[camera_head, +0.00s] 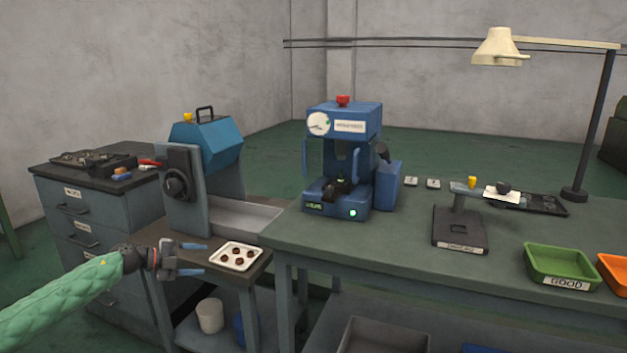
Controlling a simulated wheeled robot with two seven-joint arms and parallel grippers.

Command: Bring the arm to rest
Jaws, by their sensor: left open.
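My left gripper (194,258) shows at the lower left, on the end of an arm in a green quilted sleeve. Its two blue-tipped fingers are apart, with nothing visible between them. They point right, toward a small white tray (225,264) holding several dark round pieces. The fingertips are close to the tray's left edge; I cannot tell whether they touch it. My right gripper is not in view.
A blue-hooded machine (207,140) stands behind the tray. The green-topped bench (400,248) carries a blue press (343,125), a grey stand (460,228), a lamp (497,48), a green bin (566,262) and an orange bin (614,270). A drawer cabinet (92,205) stands left.

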